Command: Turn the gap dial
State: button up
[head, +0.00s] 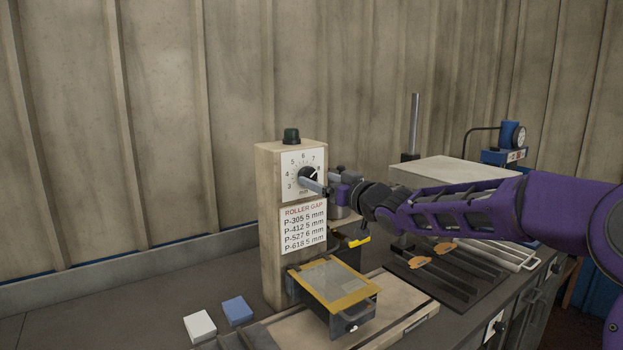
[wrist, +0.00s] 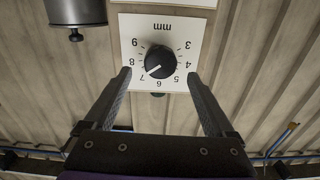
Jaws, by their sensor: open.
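The gap dial is a round black knob (wrist: 160,62) on a white scale plate (wrist: 128,26) marked in mm; it also shows in the head view (head: 307,175), high on a beige post (head: 270,222). Its white pointer line sits near 7, toward the 8 side. My gripper (wrist: 159,74) is open and empty, facing the dial. In the wrist view, which shows the plate upside down, its two fingers stand apart on either side of the knob, with clear space to it. In the head view, a finger covers the lower right of the knob; I cannot tell the remaining distance.
A green button (head: 291,135) tops the post, and a "ROLLER GAP" list (head: 303,229) hangs below the dial. A yellow-edged box (head: 335,285) stands below. White (head: 200,326) and blue (head: 237,310) blocks lie at left.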

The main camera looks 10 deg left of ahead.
aim_at(309, 177)
jog(key=shift+x, duration=2.2)
jog(key=c, duration=1.4)
jog(key=shift+o, duration=0.2)
jog(key=shift+n, duration=0.4)
jog(key=n+b, duration=0.1)
jog(key=n, duration=0.3)
jog(key=shift+s+f+n, duration=0.1)
jog(key=shift+n, duration=0.2)
jog(key=n+b, duration=0.2)
jog(key=n, duration=0.2)
jog(key=shift+a+n, duration=0.1)
jog(key=shift+n, duration=0.3)
